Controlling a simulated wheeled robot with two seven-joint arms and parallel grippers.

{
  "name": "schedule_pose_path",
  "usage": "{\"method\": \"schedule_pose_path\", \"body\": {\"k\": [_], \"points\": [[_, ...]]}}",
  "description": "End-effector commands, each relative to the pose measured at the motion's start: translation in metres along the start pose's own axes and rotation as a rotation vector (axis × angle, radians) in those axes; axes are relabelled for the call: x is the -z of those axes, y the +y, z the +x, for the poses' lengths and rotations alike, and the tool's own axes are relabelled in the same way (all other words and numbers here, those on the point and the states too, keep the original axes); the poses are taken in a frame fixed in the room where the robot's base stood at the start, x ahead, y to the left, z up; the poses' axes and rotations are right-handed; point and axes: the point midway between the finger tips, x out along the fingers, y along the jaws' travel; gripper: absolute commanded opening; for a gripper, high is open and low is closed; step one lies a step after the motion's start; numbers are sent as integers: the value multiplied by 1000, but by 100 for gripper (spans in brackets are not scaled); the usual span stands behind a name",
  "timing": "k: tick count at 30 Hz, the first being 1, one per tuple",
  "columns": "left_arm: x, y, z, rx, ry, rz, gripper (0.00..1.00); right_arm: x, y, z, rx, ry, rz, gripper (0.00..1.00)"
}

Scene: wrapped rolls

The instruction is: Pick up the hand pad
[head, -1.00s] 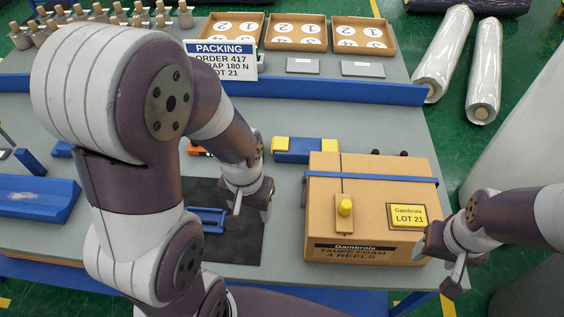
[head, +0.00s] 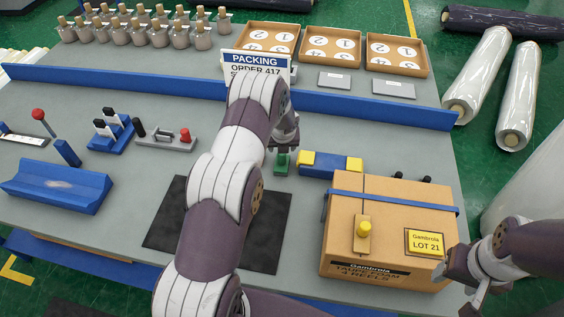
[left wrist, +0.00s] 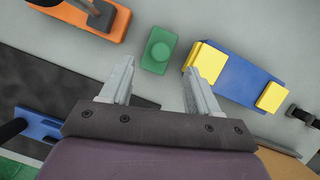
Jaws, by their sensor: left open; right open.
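I cannot tell for certain which thing is the hand pad. A small green block with a round raised top (left wrist: 158,52) lies on the grey table, just ahead of and between my left fingers in the left wrist view. It also shows in the head view (head: 281,164), partly under my left gripper (head: 285,143). My left gripper in the wrist view (left wrist: 160,82) is open and empty. A blue block with yellow ends (head: 330,165) lies to the right of the green block. My right gripper (head: 470,287) is open beside the carton's right side; whether it touches is unclear.
A strapped carton (head: 345,250) stands at the right. A dark mat (head: 262,232) lies under my left arm. A blue frame (left wrist: 38,126) and an orange base (left wrist: 85,14) are near the left gripper. A blue rail (head: 370,110) crosses the table behind.

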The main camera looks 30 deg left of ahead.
Motion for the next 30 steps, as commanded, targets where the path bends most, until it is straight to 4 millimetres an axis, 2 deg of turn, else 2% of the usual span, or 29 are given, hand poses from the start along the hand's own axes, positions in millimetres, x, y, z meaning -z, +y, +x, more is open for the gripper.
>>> {"method": "schedule_pose_path", "body": {"k": [3, 7, 11, 15, 23, 29, 30], "points": [[0, 0, 19, -1, 1, -2, 61, 1, 0, -6, 0, 0, 0, 58], [-1, 0, 31, 0, 1, -3, 61, 1, 0, -12, 0, 0, 0, 58], [0, -1, 52, 0, 2, -5, 61, 3, 0, -24, 0, 0, 0, 58], [1, -2, 73, 0, 0, -4, 61, 3, 0, -26, 0, 0, 0, 58], [1, -2, 79, 0, 0, -4, 61, 3, 0, -25, 0, 0, 0, 58], [1, -2, 78, 0, 0, -4, 0, 3, 0, -25, 0, 0, 0, 58], [1, -2, 78, 0, 0, -4, 0, 3, 0, -25, 0, 0, 0, 58]]}}
